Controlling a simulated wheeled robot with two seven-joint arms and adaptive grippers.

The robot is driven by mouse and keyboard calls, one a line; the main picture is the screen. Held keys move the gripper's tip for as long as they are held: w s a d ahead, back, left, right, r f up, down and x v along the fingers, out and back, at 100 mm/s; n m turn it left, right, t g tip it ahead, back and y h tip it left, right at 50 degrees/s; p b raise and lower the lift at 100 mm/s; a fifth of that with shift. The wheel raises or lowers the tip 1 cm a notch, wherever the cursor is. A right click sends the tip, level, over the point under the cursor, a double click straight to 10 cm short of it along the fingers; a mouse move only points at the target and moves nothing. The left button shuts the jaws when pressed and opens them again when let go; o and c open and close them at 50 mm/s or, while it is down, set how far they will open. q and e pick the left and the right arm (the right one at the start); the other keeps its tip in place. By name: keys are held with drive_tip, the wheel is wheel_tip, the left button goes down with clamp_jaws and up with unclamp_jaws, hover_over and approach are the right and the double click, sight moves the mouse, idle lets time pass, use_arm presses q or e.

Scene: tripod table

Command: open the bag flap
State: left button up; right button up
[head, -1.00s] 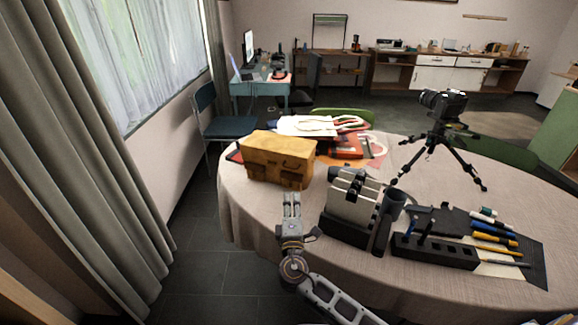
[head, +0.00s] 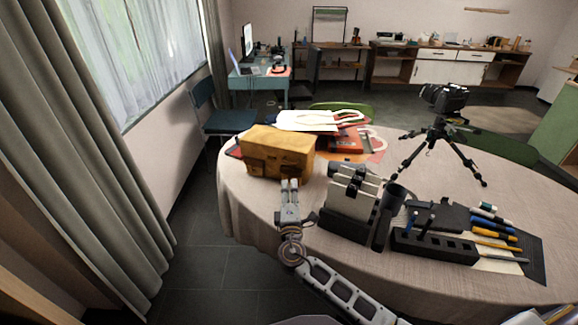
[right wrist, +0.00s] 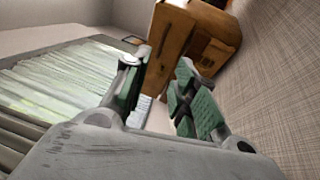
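The bag (head: 277,150) is a yellow-brown leather-look satchel standing on the near left part of the round table (head: 240,204). Its flap lies down over the front, with darker pocket or strap details below. My right gripper (head: 290,183) is in front of the bag's lower right front, fingers pointing at it. Contact cannot be told from the head view. In the right wrist view the fingers (right wrist: 163,90) are apart with nothing between them, and the bag (right wrist: 175,42) shows beyond the fingertips. My left gripper is not in view.
A grey upright holder (head: 350,195) and a dark cup (head: 388,215) stand close right of my right gripper. A black organizer (head: 435,246), pens and a camera tripod (head: 437,150) are farther right. Papers and a red-orange item (head: 350,140) lie behind the bag.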

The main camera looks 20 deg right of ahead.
approach(289, 165)
drive_tip(key=shift+w+d+r, duration=0.25)
drive_tip(key=shift+w+r, duration=0.55)
drive_tip(key=shift+w, duration=0.05)
drive_tip(key=shift+w+d+r, duration=0.2)
drive_tip(key=shift+w+r, duration=0.65)
drive_tip(key=shift+w, duration=0.05)
drive_tip(key=shift+w+d+r, duration=0.25)
drive_tip(key=shift+w+r, duration=0.55)
drive_tip(key=shift+w, duration=0.05)
clamp_jaws()
